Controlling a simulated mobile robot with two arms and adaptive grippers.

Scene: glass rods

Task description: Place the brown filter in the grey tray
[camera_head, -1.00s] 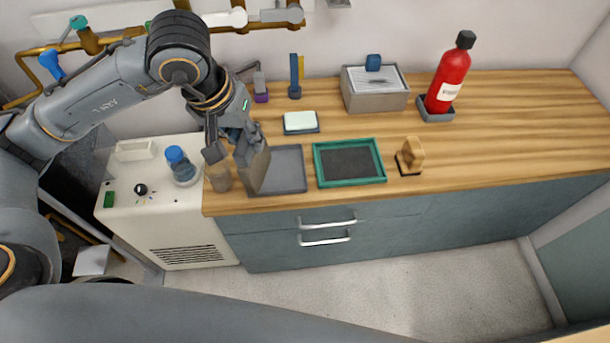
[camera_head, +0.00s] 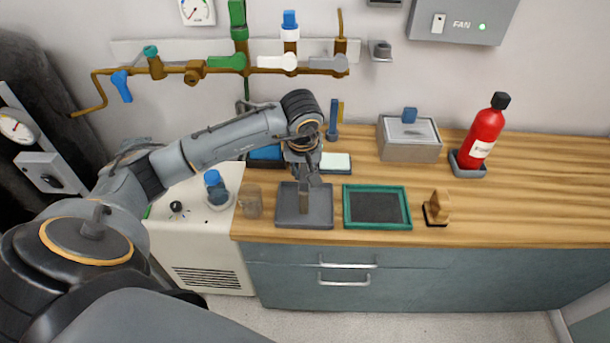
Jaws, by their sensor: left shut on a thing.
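The brown filter (camera_head: 304,204) is a thin grey-brown plate, seen nearly edge-on and upright. My left gripper (camera_head: 307,184) is shut on its upper part and points down. The filter is over the grey tray (camera_head: 288,217), within its outline; I cannot tell whether its lower edge touches the tray floor. The tray is flat and shallow, near the front edge of the wooden counter. The gripper and filter hide part of the tray's middle and back. My right gripper is not in view.
A green-rimmed tray (camera_head: 408,208) lies just right of the grey tray, and a brownish see-through jar (camera_head: 250,202) stands to its left. A white block (camera_head: 336,163) lies behind. A grey box (camera_head: 410,149) and red bottle (camera_head: 484,134) stand further right. The right counter is clear.

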